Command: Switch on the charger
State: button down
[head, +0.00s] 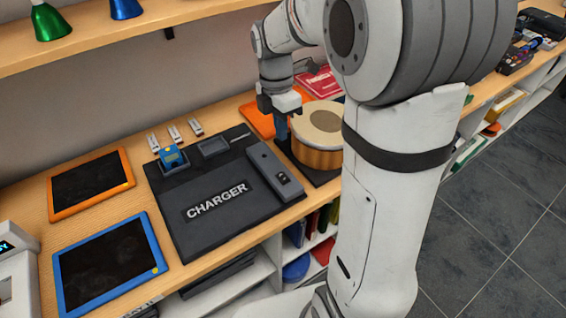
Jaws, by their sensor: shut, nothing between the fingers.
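The charger station is a dark mat (170,220) marked CHARGER on the wooden counter. A grey bar (268,165) lies along its right side, with a small dark switch (283,178) near the front end. The switch's position is too small to tell. A blue device (173,157) sits in a cradle at the mat's back left, and an empty grey cradle (213,147) is beside it. My gripper (282,138) is shut and empty. It points down behind and to the right of the bar, close to the drum and apart from the switch in the picture.
A wooden drum (312,153) stands right of the bar. Two tablets, orange-framed (128,170) and blue-framed (62,285), lie at left. Several white pieces (174,134) lie behind the mat. A shelf with green (50,22) and blue bells (125,8) hangs above.

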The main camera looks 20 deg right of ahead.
aim_at(285, 180)
jog(key=shift+f, duration=0.1)
jog(key=f, duration=0.4)
jog(key=s+f+p, duration=0.1)
jog(key=f, duration=0.4)
jog(key=f+p, duration=0.1)
jog(key=f, duration=0.3)
jog(key=shift+s+d+f, duration=0.25)
jog(key=shift+s+f, duration=0.1)
jog(key=shift+f, duration=0.1)
